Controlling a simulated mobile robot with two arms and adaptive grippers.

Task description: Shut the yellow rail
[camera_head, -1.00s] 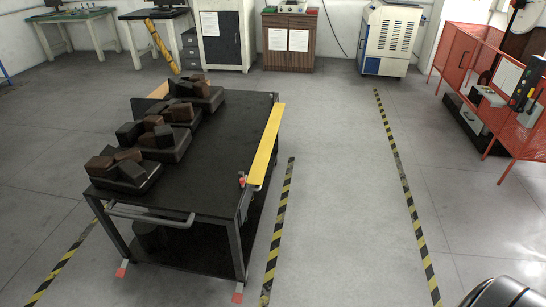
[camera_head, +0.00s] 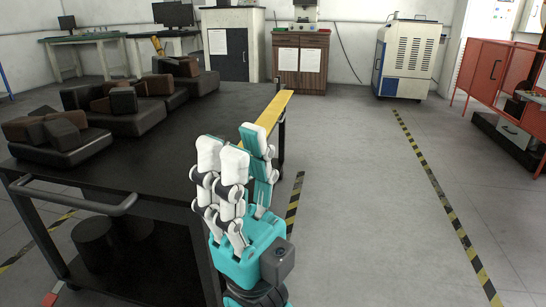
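The yellow rail (camera_head: 276,107) runs along the right edge of the black table cart (camera_head: 190,108), its flat yellow face up. Its far part shows in the head view; its near part is hidden behind my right gripper. My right gripper (camera_head: 240,146), teal with white finger pads, is in the middle foreground, fingers pointing up and forward. Its fingers are straight and spread, with nothing seen between them. It overlaps the near end of the rail in the picture; I cannot tell whether it touches. My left gripper is not in view.
Several dark and brown block piles (camera_head: 125,110) sit on the cart's left side. A bar handle (camera_head: 75,198) sticks out at its near end. Open floor (camera_head: 365,200) with striped tape lies to the right. A red mesh cage (camera_head: 490,75) stands at far right.

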